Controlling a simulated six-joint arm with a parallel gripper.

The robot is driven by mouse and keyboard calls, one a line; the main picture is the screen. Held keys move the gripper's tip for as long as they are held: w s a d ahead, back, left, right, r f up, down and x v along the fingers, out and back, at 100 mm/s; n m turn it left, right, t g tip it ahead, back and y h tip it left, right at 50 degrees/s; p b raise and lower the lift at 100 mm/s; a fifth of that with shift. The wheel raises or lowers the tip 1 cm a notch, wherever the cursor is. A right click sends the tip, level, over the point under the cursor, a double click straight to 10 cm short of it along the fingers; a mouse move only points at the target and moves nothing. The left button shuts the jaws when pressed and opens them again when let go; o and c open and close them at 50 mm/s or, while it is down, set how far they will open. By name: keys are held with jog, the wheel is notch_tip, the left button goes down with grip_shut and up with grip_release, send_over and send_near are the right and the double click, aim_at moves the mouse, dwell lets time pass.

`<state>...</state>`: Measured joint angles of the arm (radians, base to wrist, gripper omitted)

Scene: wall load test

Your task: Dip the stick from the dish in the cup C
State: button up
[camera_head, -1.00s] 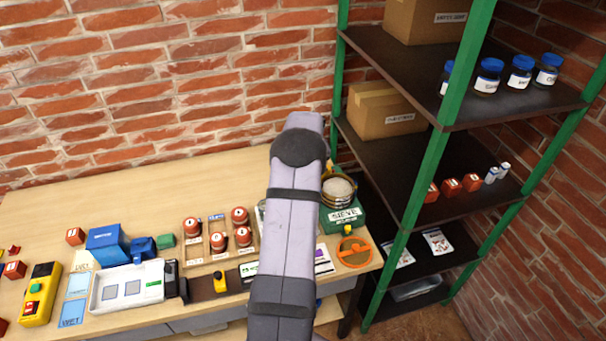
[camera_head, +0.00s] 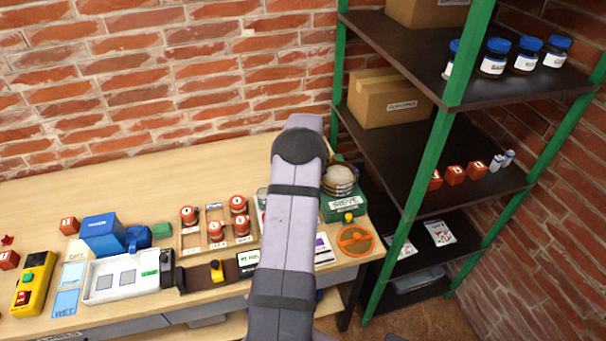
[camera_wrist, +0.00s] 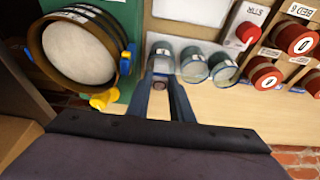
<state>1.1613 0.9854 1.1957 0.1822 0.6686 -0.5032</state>
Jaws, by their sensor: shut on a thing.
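My gripper (camera_wrist: 162,83) shows in the wrist view, its two dark fingers close together and closed on a thin pale piece, seemingly the stick; its far end is hard to make out. The fingertips are at the nearest of three clear glass cups: a left one (camera_wrist: 160,50), a middle one (camera_wrist: 194,66) and a right one (camera_wrist: 223,68). I cannot read their letters, so I cannot tell which is cup C. Whether the stick is inside the left cup or above it is unclear. I cannot make out the dish. In the head view my arm hides the gripper and most of the cups.
A round sieve (camera_wrist: 80,48) on a green base stands close left of my fingers in the wrist view. Red-capped jars (camera_wrist: 265,73) stand in a rack at right. In the head view, a shelf (camera_head: 440,120) stands right of the table; the table's back (camera_head: 100,195) is clear.

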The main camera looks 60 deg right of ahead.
jog(key=shift+f+b, duration=0.7)
jog(key=shift+f, duration=0.5)
jog(key=shift+r, duration=0.15)
dwell(1.8)
jog(key=shift+r+p, duration=2.05)
jog(key=shift+r, duration=1.45)
